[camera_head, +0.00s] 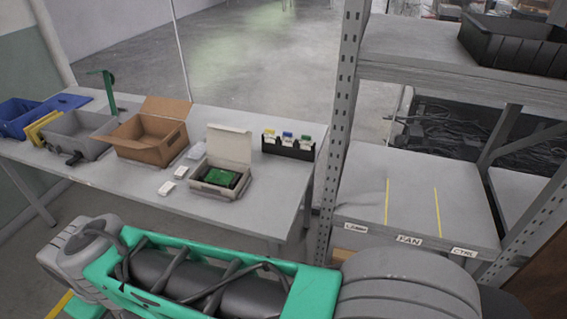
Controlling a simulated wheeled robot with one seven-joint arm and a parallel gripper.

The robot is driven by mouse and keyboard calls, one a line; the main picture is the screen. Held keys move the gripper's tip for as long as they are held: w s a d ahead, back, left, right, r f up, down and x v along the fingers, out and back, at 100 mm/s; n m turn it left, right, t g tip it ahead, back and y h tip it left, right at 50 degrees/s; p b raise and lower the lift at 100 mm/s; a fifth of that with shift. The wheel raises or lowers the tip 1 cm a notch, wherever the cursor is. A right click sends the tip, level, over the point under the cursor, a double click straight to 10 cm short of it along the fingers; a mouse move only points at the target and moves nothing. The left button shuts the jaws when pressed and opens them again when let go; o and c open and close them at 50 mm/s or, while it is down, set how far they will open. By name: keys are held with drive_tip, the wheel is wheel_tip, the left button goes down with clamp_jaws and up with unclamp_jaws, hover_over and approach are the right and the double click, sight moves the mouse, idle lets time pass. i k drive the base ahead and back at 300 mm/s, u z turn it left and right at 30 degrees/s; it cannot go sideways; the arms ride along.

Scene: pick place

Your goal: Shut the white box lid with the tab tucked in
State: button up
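The white box (207,187) stands on the grey table, near its right half. Its lid (229,145) is open and stands upright at the back of the box. A green board (220,177) with dark parts lies inside the box. The tab on the lid is too small to make out. My arm, green and grey, lies across the bottom of the view, in front of the table and apart from the box. My gripper cannot be made out in this view.
On the table (262,214), a brown open carton (150,150), grey bin (75,126) and blue bin (18,117) stand left of the box. Small white boxes (167,187) lie beside it. A black holder (287,150) stands behind right. A metal shelf post (343,120) rises right of the table.

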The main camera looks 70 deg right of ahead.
sight(226, 144)
drive_tip(key=k, duration=0.15)
drive_tip(key=z, duration=1.9)
drive_tip(key=i, duration=0.5)
drive_tip(key=u, duration=0.4)
drive_tip(key=k, duration=0.55)
drive_tip(key=u, duration=0.85)
drive_tip(key=i, duration=1.2)
drive_tip(key=z, duration=0.5)
